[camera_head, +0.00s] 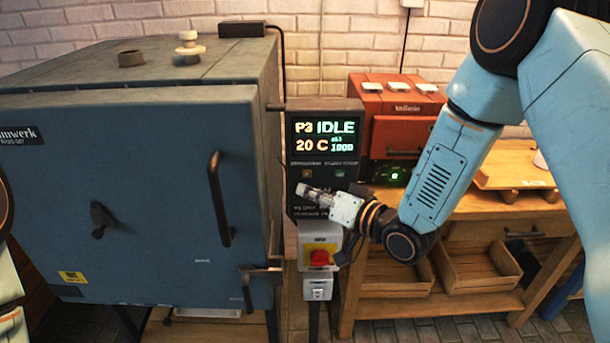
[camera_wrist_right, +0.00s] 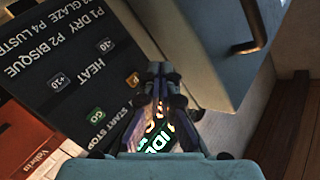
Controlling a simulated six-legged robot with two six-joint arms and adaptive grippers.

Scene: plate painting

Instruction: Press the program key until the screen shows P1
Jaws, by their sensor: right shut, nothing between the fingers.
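The kiln's dark control panel (camera_head: 350,200) stands right of the blue kiln. Its screen (camera_head: 323,136) reads P3 IDLE, 20 C, set 1000. The small orange program key (camera_head: 306,174) sits below the screen at the left; the right wrist view shows it (camera_wrist_right: 132,80) close beside my fingertips. My right gripper (camera_head: 304,189) is shut and empty, its tips at the panel just below the key in the head view. I cannot tell whether they touch the panel. It also shows in the wrist view (camera_wrist_right: 157,70). My left gripper is out of view.
A green GO key (camera_wrist_right: 97,113) and dark +10 and -10 keys (camera_wrist_right: 106,46) are on the same panel. A red stop button (camera_head: 320,257) is below it. The kiln door handle (camera_head: 220,199) juts out at the left. A red box (camera_head: 395,134) stands on the wooden bench at right.

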